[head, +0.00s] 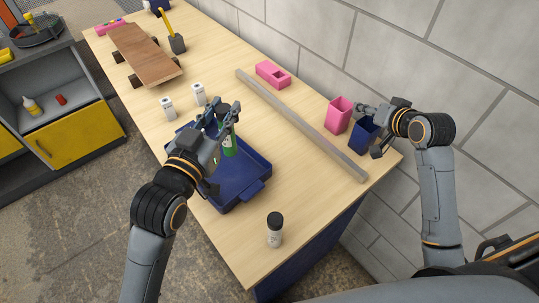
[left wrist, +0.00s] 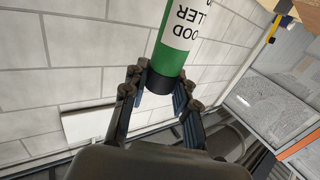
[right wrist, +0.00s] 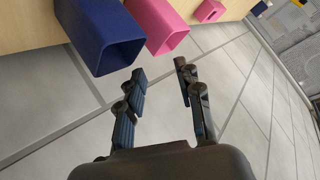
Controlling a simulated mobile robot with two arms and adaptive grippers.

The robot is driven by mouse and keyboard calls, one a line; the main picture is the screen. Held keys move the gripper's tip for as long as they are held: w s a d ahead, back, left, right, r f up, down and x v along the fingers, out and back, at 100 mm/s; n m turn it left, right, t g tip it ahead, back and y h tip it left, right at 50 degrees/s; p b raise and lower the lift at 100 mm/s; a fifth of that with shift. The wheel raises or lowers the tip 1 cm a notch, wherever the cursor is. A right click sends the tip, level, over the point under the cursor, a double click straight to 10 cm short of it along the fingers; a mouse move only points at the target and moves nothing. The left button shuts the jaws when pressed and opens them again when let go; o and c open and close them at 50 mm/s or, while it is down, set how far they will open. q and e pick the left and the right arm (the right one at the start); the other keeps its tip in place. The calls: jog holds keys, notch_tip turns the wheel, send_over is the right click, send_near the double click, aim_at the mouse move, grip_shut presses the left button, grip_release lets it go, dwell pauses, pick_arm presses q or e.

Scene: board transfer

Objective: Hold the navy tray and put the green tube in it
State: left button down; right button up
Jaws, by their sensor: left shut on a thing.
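The navy tray (head: 247,193) lies on the wooden table in the head view, partly hidden by my left arm. My left gripper (head: 226,113) is shut on the green tube (head: 229,146) near its black cap, with the tube over the tray. Whether the tube touches the tray floor is hard to tell. The left wrist view shows the fingers (left wrist: 160,86) around the black cap, with the green body and white label of the tube (left wrist: 180,40) beyond. My right gripper (head: 368,130) is open and empty beside the blue cup at the table's right edge; its fingers (right wrist: 160,72) are spread.
A blue cup (head: 361,138) and a pink cup (head: 338,115) stand near my right gripper. A grey bar (head: 305,128) lies along the table. A black-capped bottle (head: 275,232) stands near the front edge. White bottles (head: 168,107) stand behind the tray. A brown board (head: 146,52) lies farther back.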

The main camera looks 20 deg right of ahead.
jog(key=w+a+f+n+y, duration=0.2)
jog(key=a+n, duration=0.4)
jog(key=a, duration=0.9)
jog(key=n+y, duration=0.3)
jog(key=n, duration=0.1)
send_near(248, 145)
jog(key=x, duration=1.1)
jog(key=shift+a, duration=0.1)
jog(key=shift+c, duration=0.4)
